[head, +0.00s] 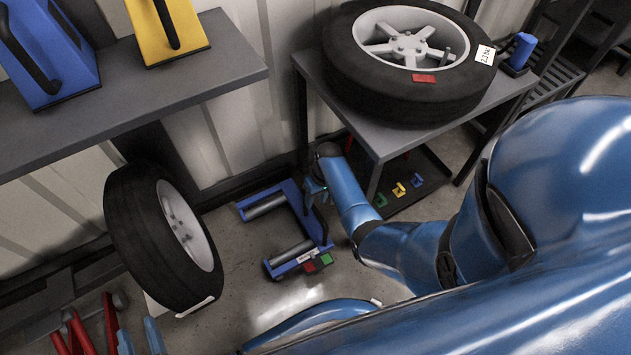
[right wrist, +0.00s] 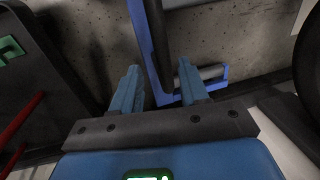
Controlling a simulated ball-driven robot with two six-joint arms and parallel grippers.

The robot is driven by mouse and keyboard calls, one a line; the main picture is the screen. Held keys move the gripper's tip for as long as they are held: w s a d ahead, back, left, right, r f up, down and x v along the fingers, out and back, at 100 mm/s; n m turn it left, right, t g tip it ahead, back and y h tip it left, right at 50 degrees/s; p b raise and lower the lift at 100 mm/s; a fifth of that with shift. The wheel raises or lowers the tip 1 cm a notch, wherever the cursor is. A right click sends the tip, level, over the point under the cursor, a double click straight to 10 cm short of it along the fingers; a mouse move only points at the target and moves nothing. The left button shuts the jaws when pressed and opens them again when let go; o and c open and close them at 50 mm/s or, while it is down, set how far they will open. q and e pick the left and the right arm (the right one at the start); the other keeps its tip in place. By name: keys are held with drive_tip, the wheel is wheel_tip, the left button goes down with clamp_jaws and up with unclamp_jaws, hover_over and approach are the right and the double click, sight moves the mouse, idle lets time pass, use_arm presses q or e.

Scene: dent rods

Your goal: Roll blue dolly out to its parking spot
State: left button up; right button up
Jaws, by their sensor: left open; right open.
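The blue dolly (head: 319,228) stands on the floor between the leaning wheel and the table. It has a blue frame, grey rollers and a red and a green patch at its near end. My right gripper (head: 315,187) is open at the dolly's far right side. In the right wrist view the dolly's blue frame (right wrist: 218,82) and a dark upright bar show beyond the open fingers (right wrist: 159,64); I cannot tell whether the bar lies between them. My left gripper (head: 140,333) is open and empty at the bottom left. No marked parking spot is clearly visible.
A wheel (head: 125,215) leans left of the dolly. A table (head: 375,140) at right bears another wheel (head: 345,60), with small coloured pieces (head: 399,189) underneath. A shelf (head: 130,90) overhangs at left. Red bars (head: 78,335) stand bottom left. Floor in front of the dolly is clear.

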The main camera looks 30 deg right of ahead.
drive_tip(key=shift+d+r+p, duration=0.2)
drive_tip(key=shift+r+p, duration=0.25)
drive_tip(key=shift+r, duration=0.5)
drive_tip(key=shift+d+r+p, duration=0.25)
drive_tip(key=shift+r+p, duration=0.2)
drive_tip(key=shift+r, duration=0.55)
drive_tip(key=shift+d+r+p, duration=0.2)
drive_tip(key=shift+r+p, duration=0.25)
drive_tip(key=shift+r, duration=0.5)
